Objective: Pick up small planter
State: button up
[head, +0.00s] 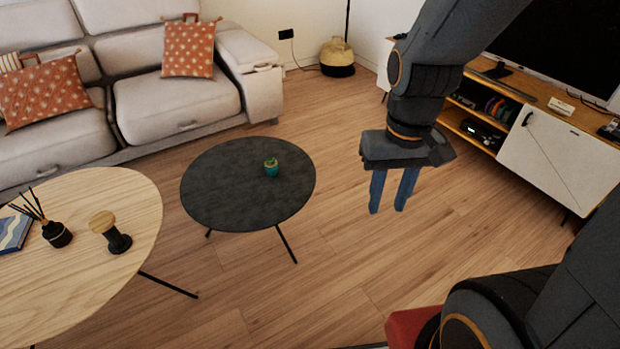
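The small planter (271,168) is a teal-green pot with a bit of green plant on top. It stands upright on the round black table (225,196), right of the table's centre. My gripper (389,208) hangs to the right of the black table, pointing down, with its two blue fingers apart and nothing between them. It is clear of the planter.
A light wooden table (60,290) at the left holds a reed diffuser (56,234), a black object with a wooden top (110,232) and a book (12,231). A grey sofa (180,100) stands behind. A TV cabinet (560,155) stands right. Floor between is clear.

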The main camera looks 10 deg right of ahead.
aim_at(270, 165)
jog(key=z, duration=0.1)
jog(key=k, duration=0.5)
jog(key=z, duration=1)
jog(key=i, duration=1.65)
jog(key=u, duration=1.35)
jog(key=i, duration=0.6)
jog(key=u, duration=0.65)
